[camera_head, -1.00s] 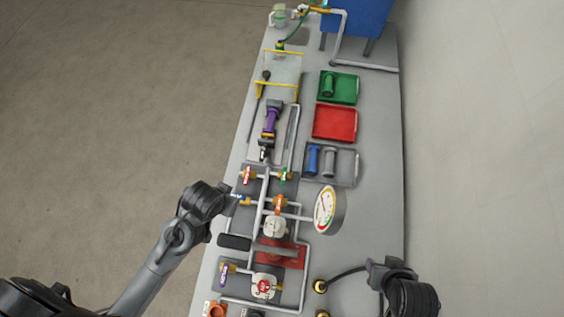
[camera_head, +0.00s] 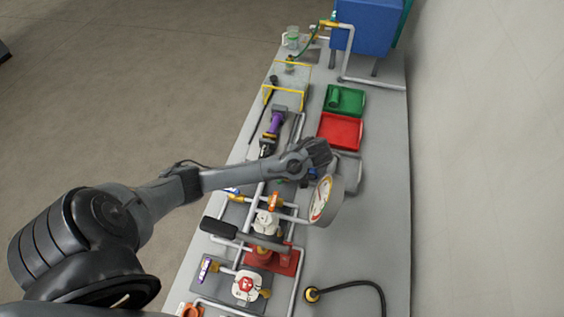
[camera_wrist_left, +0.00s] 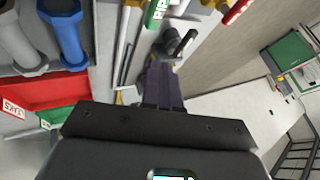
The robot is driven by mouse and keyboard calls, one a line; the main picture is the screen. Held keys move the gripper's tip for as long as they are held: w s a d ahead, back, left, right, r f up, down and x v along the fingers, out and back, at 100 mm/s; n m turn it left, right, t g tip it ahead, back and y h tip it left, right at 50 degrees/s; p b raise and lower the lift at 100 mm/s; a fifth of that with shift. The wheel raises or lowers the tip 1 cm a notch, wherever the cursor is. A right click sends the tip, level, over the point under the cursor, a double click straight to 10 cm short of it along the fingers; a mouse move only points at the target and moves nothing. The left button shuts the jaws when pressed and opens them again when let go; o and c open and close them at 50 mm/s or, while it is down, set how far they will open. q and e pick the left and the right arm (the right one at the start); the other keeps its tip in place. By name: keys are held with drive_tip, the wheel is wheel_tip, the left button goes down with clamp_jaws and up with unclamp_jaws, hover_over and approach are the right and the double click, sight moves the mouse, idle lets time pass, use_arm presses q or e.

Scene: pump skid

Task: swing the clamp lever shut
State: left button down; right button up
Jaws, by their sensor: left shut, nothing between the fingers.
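My left gripper (camera_head: 318,153) hangs above the skid, over the grey tray and right of the purple-bodied unit (camera_head: 275,123). In the left wrist view its dark fingers (camera_wrist_left: 162,82) are shut with nothing between them. A black looped handle (camera_wrist_left: 184,43) on a grey fitting, which looks like the clamp lever, shows just beyond the fingertips and apart from them. In the head view the black and silver fitting (camera_head: 266,148) sits at the near end of the purple unit. I cannot tell how far the lever is swung. My right gripper is out of view.
A red tray (camera_head: 341,132) and green tray (camera_head: 346,99) lie beyond my left gripper. A round gauge (camera_head: 322,199) stands close on the near side. Pipes with a green-tagged valve (camera_wrist_left: 157,12) and a red-tagged valve (camera_wrist_left: 236,11) border the fitting.

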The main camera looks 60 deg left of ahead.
sight(263, 153)
use_arm(q)
drive_tip(key=shift+a, duration=0.1)
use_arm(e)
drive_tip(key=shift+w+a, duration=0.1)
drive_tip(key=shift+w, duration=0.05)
use_arm(q)
drive_tip(key=shift+f, duration=0.1)
drive_tip(key=x, duration=1)
drive_tip(key=shift+s+f, duration=0.1)
drive_tip(key=shift+s+a+r+p, duration=0.25)
drive_tip(key=shift+s+a+p, duration=0.25)
drive_tip(key=shift+s+a, duration=0.8)
drive_tip(key=shift+a, duration=0.15)
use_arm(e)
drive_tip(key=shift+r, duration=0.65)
